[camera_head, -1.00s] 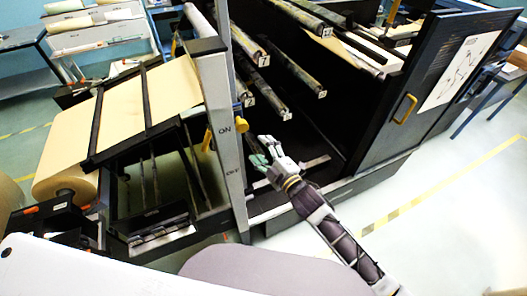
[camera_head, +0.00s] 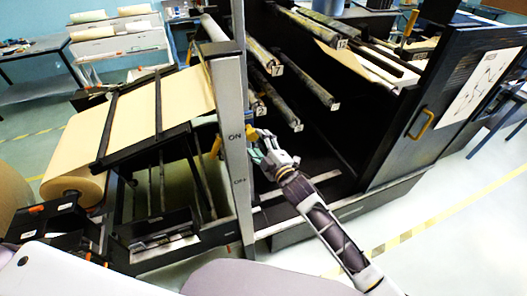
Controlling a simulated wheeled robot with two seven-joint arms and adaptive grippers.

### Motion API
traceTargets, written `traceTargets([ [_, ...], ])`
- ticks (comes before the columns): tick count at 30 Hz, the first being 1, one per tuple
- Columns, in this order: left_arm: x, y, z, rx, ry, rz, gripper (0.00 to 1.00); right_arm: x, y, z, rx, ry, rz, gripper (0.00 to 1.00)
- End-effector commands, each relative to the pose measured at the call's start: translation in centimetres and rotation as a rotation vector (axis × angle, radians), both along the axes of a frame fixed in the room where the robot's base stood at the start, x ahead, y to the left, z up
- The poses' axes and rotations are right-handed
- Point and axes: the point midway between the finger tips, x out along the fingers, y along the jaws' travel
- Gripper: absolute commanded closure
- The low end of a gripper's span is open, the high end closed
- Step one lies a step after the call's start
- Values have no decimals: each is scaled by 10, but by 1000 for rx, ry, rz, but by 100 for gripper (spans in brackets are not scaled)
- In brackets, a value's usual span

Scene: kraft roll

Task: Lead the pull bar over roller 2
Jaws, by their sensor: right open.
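My right gripper (camera_head: 259,147) is open and reaches in from the lower right, at the right edge of the grey ON/OFF post (camera_head: 237,160). Its fingertips are close to a small yellow part beside the post; I cannot tell whether they touch. A roller with a tag reading 2 (camera_head: 254,103) ends just behind the post, above the gripper. Brown kraft paper (camera_head: 130,115) runs from a roll (camera_head: 72,188) at the left up toward the post. I cannot pick out the pull bar with certainty. My left gripper is not in view.
Several tagged rollers, one marked 7 (camera_head: 262,55), cross the dark machine bay above and right of my gripper. A dark door (camera_head: 430,125) with a yellow handle (camera_head: 421,124) stands open at the right. Clear floor lies in front.

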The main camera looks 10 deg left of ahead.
Motion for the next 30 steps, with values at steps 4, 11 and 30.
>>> traceTargets([
  [4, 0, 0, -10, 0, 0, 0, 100, 10, 10, -2, 1, -1, 0, 38],
  [11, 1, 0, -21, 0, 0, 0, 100, 25, 23, -2, 0, -1, 0, 38],
  [30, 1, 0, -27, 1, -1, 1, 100, 36, 34, 0, 0, 0, 0, 38],
])
